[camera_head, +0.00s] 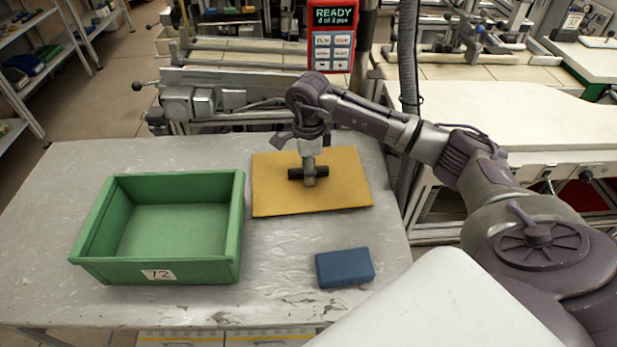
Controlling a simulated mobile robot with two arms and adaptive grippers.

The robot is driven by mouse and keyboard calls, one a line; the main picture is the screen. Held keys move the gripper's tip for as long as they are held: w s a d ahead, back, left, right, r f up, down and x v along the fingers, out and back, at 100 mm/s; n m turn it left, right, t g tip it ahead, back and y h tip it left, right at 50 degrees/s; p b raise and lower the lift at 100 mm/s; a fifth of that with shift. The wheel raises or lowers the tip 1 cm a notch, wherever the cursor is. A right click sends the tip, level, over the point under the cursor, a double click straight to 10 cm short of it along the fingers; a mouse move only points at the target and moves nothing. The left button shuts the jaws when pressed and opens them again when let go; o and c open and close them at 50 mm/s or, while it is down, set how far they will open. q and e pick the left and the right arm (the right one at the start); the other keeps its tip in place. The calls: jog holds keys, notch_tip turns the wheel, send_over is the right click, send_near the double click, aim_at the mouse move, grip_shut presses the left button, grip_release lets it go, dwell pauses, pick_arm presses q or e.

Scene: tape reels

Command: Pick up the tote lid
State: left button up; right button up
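The tote lid appears to be the flat tan-yellow board (345,185) lying on the table to the right of the green tote. A short dark bar (296,173), seemingly its handle, sits near the board's middle. My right gripper (309,177) points straight down over the board, with a finger in front of the bar. The far finger is hidden, so I cannot tell whether it grips the bar. My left gripper is not in view.
A blue block (344,268) lies on the grey table (280,290) near its front right. A red display reading "READY" (333,38) stands behind the table. Machine rails run along the back edge. Bare tabletop lies between tote and block.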

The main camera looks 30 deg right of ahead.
grip_shut()
jog(key=shift+r, duration=0.15)
